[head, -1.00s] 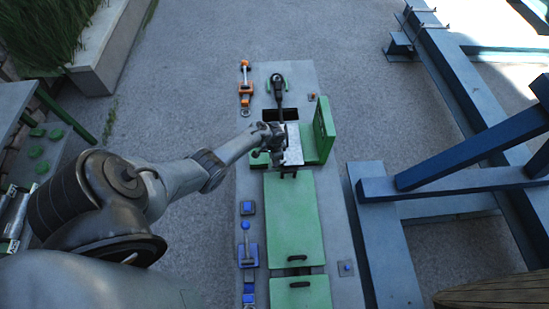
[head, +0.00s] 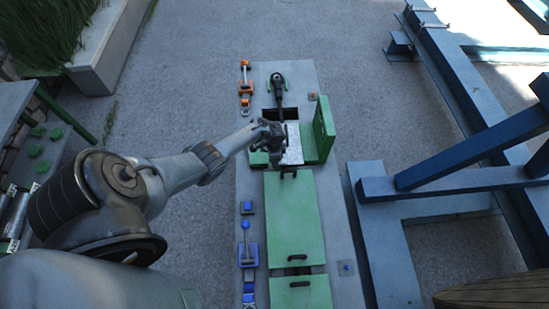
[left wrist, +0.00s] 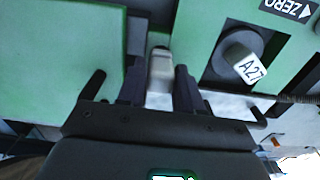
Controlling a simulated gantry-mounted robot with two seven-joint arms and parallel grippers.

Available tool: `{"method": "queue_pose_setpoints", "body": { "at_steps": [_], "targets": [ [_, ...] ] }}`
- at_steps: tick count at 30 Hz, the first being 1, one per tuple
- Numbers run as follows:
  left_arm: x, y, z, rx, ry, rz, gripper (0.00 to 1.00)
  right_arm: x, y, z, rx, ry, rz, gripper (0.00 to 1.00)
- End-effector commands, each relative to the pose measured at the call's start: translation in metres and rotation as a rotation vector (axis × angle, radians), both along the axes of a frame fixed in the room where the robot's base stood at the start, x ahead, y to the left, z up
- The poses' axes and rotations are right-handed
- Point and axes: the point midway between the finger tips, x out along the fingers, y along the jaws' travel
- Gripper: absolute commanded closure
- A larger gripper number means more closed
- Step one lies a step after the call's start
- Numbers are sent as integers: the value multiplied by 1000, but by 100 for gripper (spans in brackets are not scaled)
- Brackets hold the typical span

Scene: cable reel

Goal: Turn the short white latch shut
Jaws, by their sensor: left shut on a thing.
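The short white latch (left wrist: 160,68) shows in the left wrist view between the two dark fingers of my left gripper (left wrist: 160,88). The gripper is shut on it. The latch lies by the edge of a green panel (left wrist: 70,50). In the head view my left gripper (head: 276,148) is over the pale plate beside the upright green plate, and it hides the latch there. My right gripper is in neither view.
A round dark knob with a white tag marked A27 (left wrist: 245,66) is close right of the fingers, under a ZERO label (left wrist: 290,8). An upright green plate (head: 324,130) stands right of the gripper. Green covers (head: 295,215) with black handles lie in front. Orange (head: 245,85) and blue (head: 247,255) clamps line the left edge.

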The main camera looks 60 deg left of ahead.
Motion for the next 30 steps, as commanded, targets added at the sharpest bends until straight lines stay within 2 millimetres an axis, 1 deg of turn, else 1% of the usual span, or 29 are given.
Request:
{"method": "queue_pose_setpoints", "body": {
  "at_steps": [2,3,5,6,14,19,23,30],
  "targets": [
    [0,0,-1,0,0,-3,96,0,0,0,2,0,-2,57],
    [0,0,-1,0,0,-2,61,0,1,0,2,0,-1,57],
    [0,0,-1,0,0,-2,51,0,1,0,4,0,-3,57],
    [0,0,0,0,0,-2,45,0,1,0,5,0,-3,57],
    [0,0,0,0,0,-1,45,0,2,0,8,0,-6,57],
    [0,0,8,0,-1,-1,45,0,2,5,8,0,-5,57],
    [0,0,26,0,-1,-1,45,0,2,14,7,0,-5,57],
    [0,0,68,0,-2,-1,45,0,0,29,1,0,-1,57]
  ]
}}
